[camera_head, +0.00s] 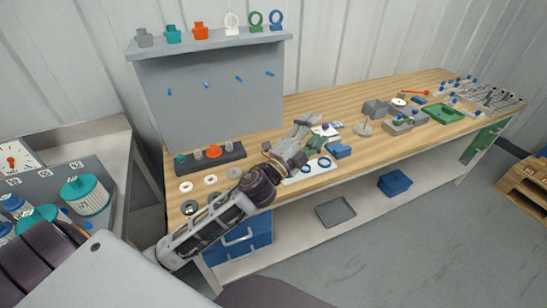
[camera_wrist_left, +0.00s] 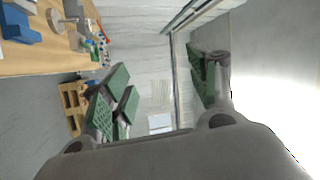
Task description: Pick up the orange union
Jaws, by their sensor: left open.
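An orange fitting (camera_head: 201,31) stands on the shelf on top of the grey back panel, between a teal fitting (camera_head: 173,34) and a white ring on a stand (camera_head: 232,23). A second orange piece (camera_head: 213,151) sits in a dark rack on the bench. I cannot tell which of the two is the union. My left gripper (camera_head: 313,131) is open over the bench, to the right of the rack and well away from both orange pieces. In the left wrist view the gripper (camera_wrist_left: 163,88) has its green-padded fingers spread with nothing between them. My right gripper is not in view.
The dark rack (camera_head: 233,164) also holds teal and grey pieces. Rings (camera_head: 186,187) lie on the bench in front of it. Blue blocks (camera_head: 340,151), a green tray (camera_head: 443,113) and grey fixtures stand to the right. The grey panel (camera_head: 215,95) rises behind the rack.

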